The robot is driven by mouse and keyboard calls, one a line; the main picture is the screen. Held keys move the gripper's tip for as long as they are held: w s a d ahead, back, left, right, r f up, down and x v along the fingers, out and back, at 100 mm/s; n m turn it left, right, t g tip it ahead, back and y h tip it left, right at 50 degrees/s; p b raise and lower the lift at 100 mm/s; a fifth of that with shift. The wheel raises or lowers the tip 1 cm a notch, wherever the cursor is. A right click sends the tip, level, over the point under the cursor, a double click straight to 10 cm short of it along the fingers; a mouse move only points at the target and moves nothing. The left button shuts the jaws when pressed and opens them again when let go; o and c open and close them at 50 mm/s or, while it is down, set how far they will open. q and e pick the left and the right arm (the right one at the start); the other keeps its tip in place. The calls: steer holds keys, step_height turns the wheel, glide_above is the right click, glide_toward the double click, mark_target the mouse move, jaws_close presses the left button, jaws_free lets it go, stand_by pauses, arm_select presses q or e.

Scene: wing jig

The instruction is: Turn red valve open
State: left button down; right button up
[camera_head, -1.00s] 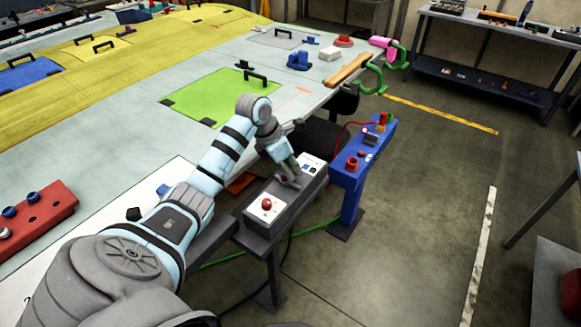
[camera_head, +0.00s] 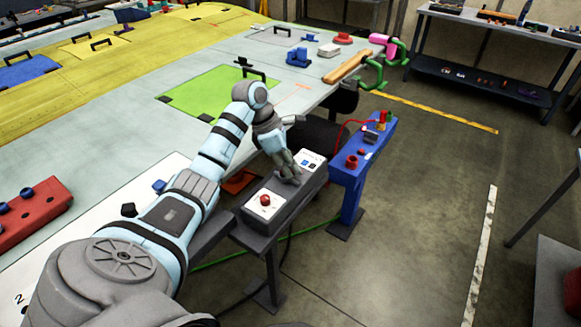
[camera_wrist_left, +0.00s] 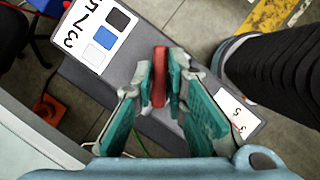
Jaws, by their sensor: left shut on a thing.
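The red valve handle (camera_wrist_left: 159,76) shows in the left wrist view as a narrow upright red bar between the fingers. My left gripper (camera_wrist_left: 162,88) is shut on it, with a finger on each side. In the head view my left gripper (camera_head: 290,174) reaches down to the middle of the grey control box (camera_head: 284,203), and its fingers hide the handle there. A round red button (camera_head: 265,200) sits on a white plate at the box's near end. A white label plate (camera_head: 311,160) with blue and dark squares is at its far end. My right gripper is not in view.
A blue stand (camera_head: 350,180) with red fittings and a red hose is just right of the box. The large wing panel (camera_head: 130,125) lies left and behind. A green cable (camera_head: 225,258) runs along the floor. Open floor (camera_head: 410,230) lies to the right.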

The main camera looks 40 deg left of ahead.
arm_select(q)
steer(key=m+b, duration=0.1)
steer(key=m, duration=0.1)
steer(key=shift+m+g+h, duration=0.4)
steer(key=shift+s+d+r+m+g, duration=0.1)
steer(key=shift+s+m+g, duration=0.15)
steer(key=shift+m, duration=0.55)
steer(key=shift+s+m+g+p, duration=0.15)
steer(key=shift+m+g+p, duration=0.35)
steer(key=shift+m, duration=1)
steer(key=c, duration=1.6)
jaws_free()
steer(key=shift+c, duration=0.2)
steer(key=shift+h, duration=0.3)
